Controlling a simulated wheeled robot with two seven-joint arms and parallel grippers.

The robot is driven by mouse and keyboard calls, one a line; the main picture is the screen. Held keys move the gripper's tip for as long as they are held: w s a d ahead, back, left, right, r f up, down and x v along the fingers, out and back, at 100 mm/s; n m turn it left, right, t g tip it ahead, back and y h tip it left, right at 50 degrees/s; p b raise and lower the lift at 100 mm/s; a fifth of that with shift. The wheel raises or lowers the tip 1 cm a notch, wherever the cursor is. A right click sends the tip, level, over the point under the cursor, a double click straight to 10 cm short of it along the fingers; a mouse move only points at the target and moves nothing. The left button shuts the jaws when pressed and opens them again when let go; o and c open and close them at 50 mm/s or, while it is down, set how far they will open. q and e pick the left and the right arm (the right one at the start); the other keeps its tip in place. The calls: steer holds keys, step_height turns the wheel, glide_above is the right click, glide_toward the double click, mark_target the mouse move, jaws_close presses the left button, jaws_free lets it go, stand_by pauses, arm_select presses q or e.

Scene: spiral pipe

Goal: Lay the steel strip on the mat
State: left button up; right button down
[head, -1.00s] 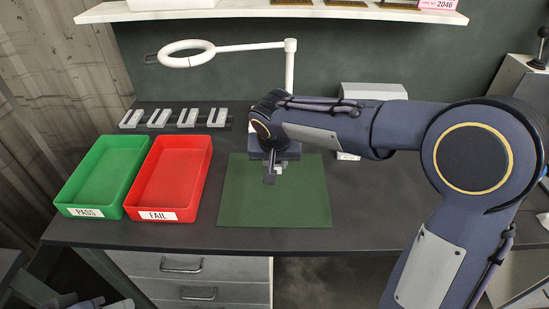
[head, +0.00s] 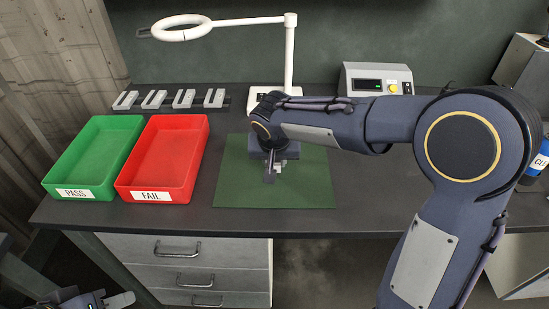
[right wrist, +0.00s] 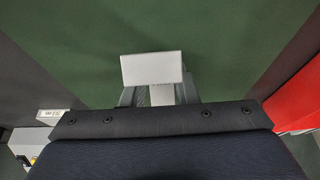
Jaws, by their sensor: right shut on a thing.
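The green mat (head: 311,187) lies flat on the dark bench, and it fills the background of the right wrist view (right wrist: 230,60). My right gripper (head: 270,176) points down over the middle of the mat. In the right wrist view it (right wrist: 158,96) is shut on a light grey metal piece (right wrist: 151,67), which I take to be the steel strip. Only its flat end shows there; a small bit shows beside the fingers in the head view (head: 282,165). I cannot tell whether it touches the mat. My left gripper (head: 118,300) is partly visible at the lower left edge, away from the bench top.
A green PASS tray (head: 52,181) and red FAIL tray (head: 124,186) stand left of the mat. Behind them is a row of grey slotted blocks (head: 154,99). A white ring lamp (head: 289,60) and a box with a display (head: 360,70) stand at the back.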

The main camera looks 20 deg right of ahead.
steer(key=shift+r, duration=0.1)
steer(key=c, duration=1.1)
jaws_free()
steer(key=shift+o, duration=0.2)
steer(key=v, duration=0.7)
steer(key=shift+s+r+p, duration=0.2)
steer(key=shift+r+p, duration=0.15)
